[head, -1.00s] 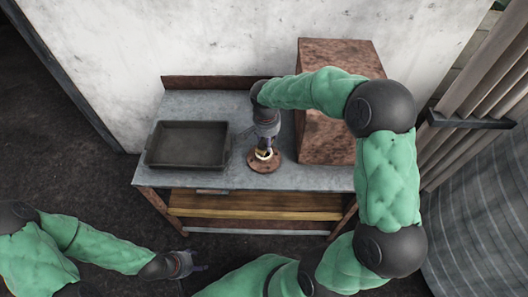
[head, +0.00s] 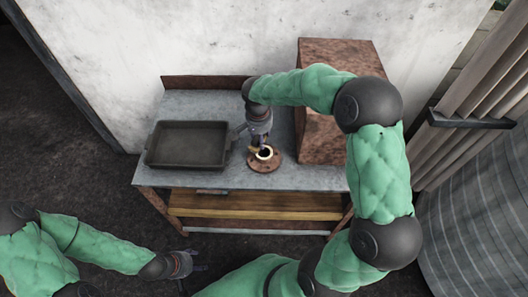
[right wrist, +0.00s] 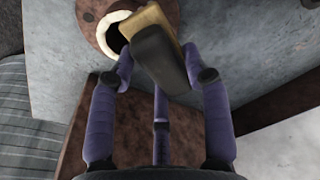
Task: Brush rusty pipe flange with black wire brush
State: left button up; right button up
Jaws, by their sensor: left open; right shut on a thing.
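The rusty pipe flange (head: 271,167) lies on the grey bench top, a round brown plate with a pale raised ring around a dark hole. It also shows at the top of the right wrist view (right wrist: 88,25). My right gripper (head: 256,146) is at the flange's back left in the head view, shut on the black wire brush (right wrist: 160,57). The brush has a dark body and a tan part, which overlaps the ring's edge in the right wrist view. I cannot tell whether its bristles touch the flange. My left gripper (head: 197,265) is open and empty, low in front of the bench.
A dark, empty tray (head: 187,146) sits on the bench's left side. A large rusty box (head: 322,125) stands right of the flange. The bench (head: 222,181) has a raised rusty back edge and a wooden lower shelf (head: 250,203). A ribbed grey cylinder (head: 478,215) is at right.

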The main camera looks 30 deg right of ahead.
jog(key=shift+s+d, duration=0.45)
jog(key=shift+s, duration=0.25)
jog(key=shift+s+d, duration=0.4)
jog(key=shift+s, duration=0.3)
jog(key=shift+s+d, duration=0.6)
jog(key=shift+s, duration=0.3)
jog(key=shift+s+d, duration=0.55)
jog(key=shift+s, duration=0.3)
jog(key=shift+w+a, duration=0.1)
jog(key=shift+w+a, duration=0.55)
jog(key=shift+w, duration=0.35)
jog(key=shift+w+a, duration=0.55)
jog(key=shift+w, duration=0.3)
jog(key=shift+w+a, duration=0.6)
jog(key=shift+w, duration=0.35)
jog(key=shift+w+a, duration=0.55)
jog(key=shift+w, duration=0.35)
jog(key=shift+s, duration=0.1)
